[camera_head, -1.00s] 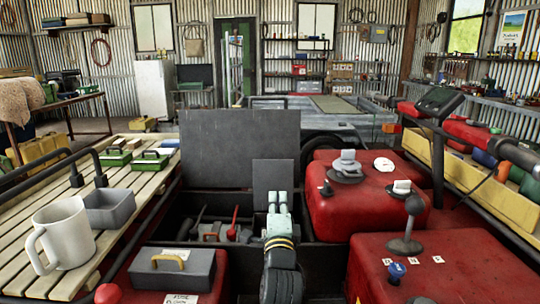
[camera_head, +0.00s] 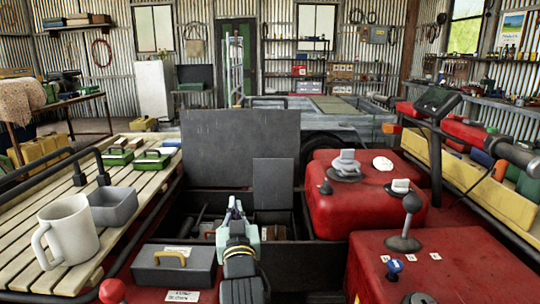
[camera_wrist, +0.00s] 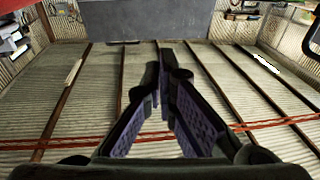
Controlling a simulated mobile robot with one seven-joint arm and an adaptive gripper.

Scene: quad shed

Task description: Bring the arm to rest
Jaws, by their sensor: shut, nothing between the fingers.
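A dark upright panel (camera_head: 215,140) stands behind the compartment. A grey box with a yellow handle (camera_head: 174,270) lies front left. A white mug (camera_head: 70,232) and a grey bin (camera_head: 113,207) stand on the slatted rack. Levers and knobs (camera_head: 404,225) rise from the right red panels.

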